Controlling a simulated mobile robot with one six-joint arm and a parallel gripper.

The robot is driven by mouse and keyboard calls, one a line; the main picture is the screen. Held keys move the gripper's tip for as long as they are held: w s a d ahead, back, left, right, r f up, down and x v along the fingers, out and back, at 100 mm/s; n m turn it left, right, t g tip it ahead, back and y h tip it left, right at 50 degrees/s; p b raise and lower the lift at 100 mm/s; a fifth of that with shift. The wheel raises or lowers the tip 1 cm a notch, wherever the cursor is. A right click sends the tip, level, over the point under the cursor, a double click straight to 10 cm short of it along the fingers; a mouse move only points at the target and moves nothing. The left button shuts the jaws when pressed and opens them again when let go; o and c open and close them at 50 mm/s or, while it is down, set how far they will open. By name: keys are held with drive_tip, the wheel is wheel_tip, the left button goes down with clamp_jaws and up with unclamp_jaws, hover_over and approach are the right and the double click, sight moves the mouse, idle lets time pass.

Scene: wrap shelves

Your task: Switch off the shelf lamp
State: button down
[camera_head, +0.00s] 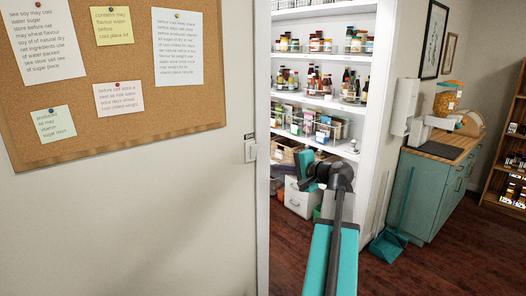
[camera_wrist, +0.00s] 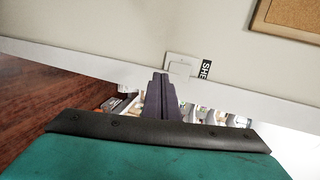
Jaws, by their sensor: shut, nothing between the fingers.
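A white wall switch (camera_head: 250,151) sits on the pale wall near the edge of the shelf opening, with a small dark label (camera_head: 249,136) above it. In the wrist view the switch (camera_wrist: 180,68) lies just beyond my fingertips, and its label (camera_wrist: 206,70) shows the letters "SHE". My gripper (camera_wrist: 160,75) is shut and empty, its dark fingers together and pointing toward the wall close to the switch. Whether the fingertips touch the plate I cannot tell. In the head view my arm stands right of the switch. The lamp itself is not seen; the shelves look brightly lit.
White shelves (camera_head: 318,101) with bottles and jars stand behind the opening. A cork board (camera_head: 120,100) with notes hangs on the wall left of the switch. A teal cabinet (camera_head: 425,195) and a teal dustpan (camera_head: 388,246) stand at the right on the dark wooden floor.

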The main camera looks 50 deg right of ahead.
sight(257, 148)
drive_tip(key=shift+t+h, duration=0.3)
drive_tip(key=shift+t, duration=0.1)
drive_tip(key=s+r, duration=0.1)
drive_tip(key=d+r, duration=0.1)
drive_tip(key=r, duration=0.1)
drive_tip(key=s+r, duration=0.1)
drive_tip(key=shift+s+d+r, duration=0.3)
drive_tip(key=shift+d+r, duration=0.05)
drive_tip(key=shift+d, duration=0.05)
drive_tip(key=p+x, duration=0.1)
drive_tip(key=x, duration=0.3)
drive_tip(key=p+x, duration=0.2)
drive_tip(key=x, duration=0.3)
drive_tip(key=r+p+x, duration=0.1)
drive_tip(key=x, duration=0.4)
drive_tip(key=shift+d+r+p, duration=0.1)
drive_tip(key=shift+p, duration=0.3)
drive_tip(key=shift+w, duration=0.1)
